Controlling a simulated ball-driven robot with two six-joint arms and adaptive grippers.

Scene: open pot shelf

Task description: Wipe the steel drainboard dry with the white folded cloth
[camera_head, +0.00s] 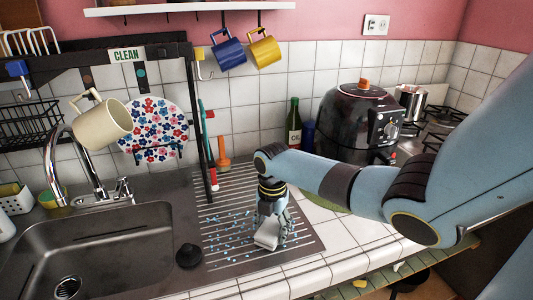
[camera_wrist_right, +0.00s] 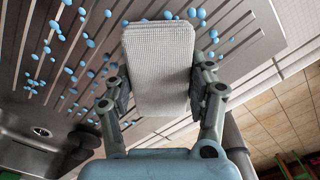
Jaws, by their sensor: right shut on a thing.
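The steel drainboard (camera_head: 215,265) is a ribbed grey surface right of the sink. Many blue drops (camera_head: 220,232) lie scattered on it. My right gripper (camera_head: 270,232) is over the drainboard's right part, shut on the white folded cloth (camera_head: 266,236). In the right wrist view the cloth (camera_wrist_right: 158,65) sits between the two fingers, with blue drops (camera_wrist_right: 90,42) to its left and around its far end. I cannot tell whether the cloth touches the drainboard (camera_wrist_right: 240,20). My left gripper is not in view.
The sink (camera_head: 95,250) lies left of the drainboard, with a black stopper (camera_head: 189,255) at its edge. A large dark cooker (camera_head: 358,122) and an oil bottle (camera_head: 294,125) stand behind my right arm.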

